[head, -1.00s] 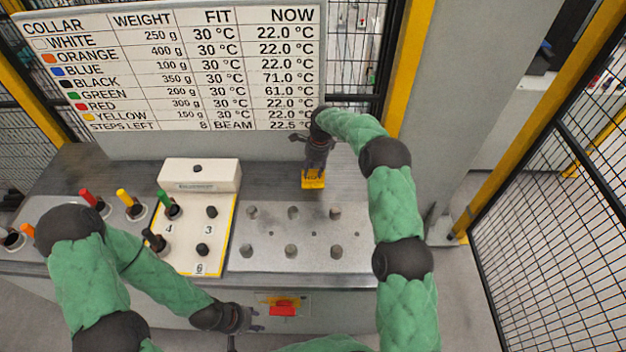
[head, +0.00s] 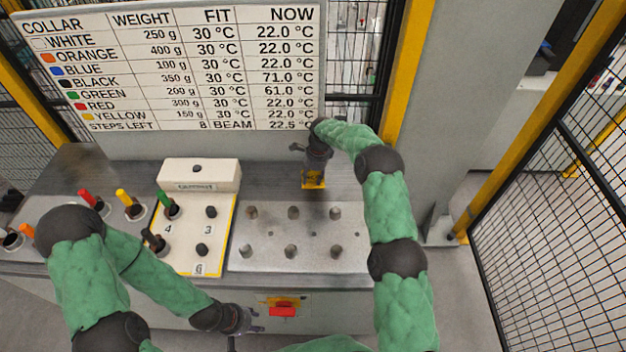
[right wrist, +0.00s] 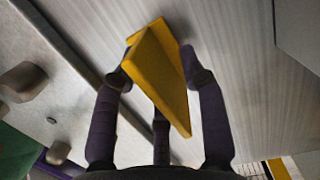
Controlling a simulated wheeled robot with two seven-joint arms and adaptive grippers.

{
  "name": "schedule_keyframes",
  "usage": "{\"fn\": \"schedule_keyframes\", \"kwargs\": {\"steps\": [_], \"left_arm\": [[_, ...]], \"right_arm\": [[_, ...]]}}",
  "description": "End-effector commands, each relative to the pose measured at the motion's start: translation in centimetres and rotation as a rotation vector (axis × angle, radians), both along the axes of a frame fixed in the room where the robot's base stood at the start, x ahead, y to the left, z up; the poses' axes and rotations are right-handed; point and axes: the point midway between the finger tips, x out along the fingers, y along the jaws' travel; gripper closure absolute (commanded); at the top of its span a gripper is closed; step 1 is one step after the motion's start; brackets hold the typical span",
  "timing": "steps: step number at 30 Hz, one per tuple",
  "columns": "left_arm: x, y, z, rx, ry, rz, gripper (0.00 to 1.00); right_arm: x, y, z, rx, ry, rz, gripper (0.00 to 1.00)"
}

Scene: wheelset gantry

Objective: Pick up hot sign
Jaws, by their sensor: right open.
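The hot sign is a small yellow folded, tent-shaped sign (head: 314,184) standing on the grey bench behind the plate of pegs. In the right wrist view the yellow sign (right wrist: 158,72) sits between the spread fingers, its ridge crossing the picture. My right gripper (head: 315,172) is open and comes down from above around the sign. In the right wrist view the gripper (right wrist: 160,88) has fingers on both sides of it; whether any touches is unclear. My left gripper (head: 250,320) is low at the bench front; its jaw opening is too small to make out.
A metal plate with several pegs (head: 300,262) lies in front of the sign. A white box (head: 200,174) and a numbered tray (head: 191,262) stand left. Coloured-handled pieces stand further left. A red switch (head: 282,311) is on the bench front. A grey pillar (head: 455,110) rises right.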

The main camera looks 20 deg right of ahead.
Motion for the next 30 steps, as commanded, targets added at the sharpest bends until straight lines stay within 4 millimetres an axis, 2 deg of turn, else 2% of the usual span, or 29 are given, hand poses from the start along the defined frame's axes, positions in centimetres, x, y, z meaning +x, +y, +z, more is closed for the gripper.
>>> {"fn": "schedule_keyframes", "kwargs": {"steps": [16, 17, 18, 21, 30], "left_arm": [[0.00, -0.01, -0.37, 0.000, 0.000, 0.000, 0.60], [0.00, -0.01, -0.37, 0.000, 0.000, 0.000, 0.60], [0.00, -0.01, -0.37, 0.000, 0.000, 0.000, 0.60], [0.00, -0.01, -0.37, 0.000, 0.000, 0.000, 0.60], [0.01, 0.00, -0.37, 0.000, 0.000, 0.000, 0.60]], "right_arm": [[-0.02, 0.02, -0.31, 0.000, 0.001, 0.000, 0.57], [-0.02, 0.02, -0.31, 0.000, 0.001, 0.000, 0.63], [-0.02, 0.02, -0.31, 0.000, 0.001, 0.000, 0.74], [-0.02, 0.02, -0.31, 0.000, 0.001, 0.000, 1.00], [-0.01, 0.02, -0.30, 0.000, 0.000, 0.000, 1.00]]}}
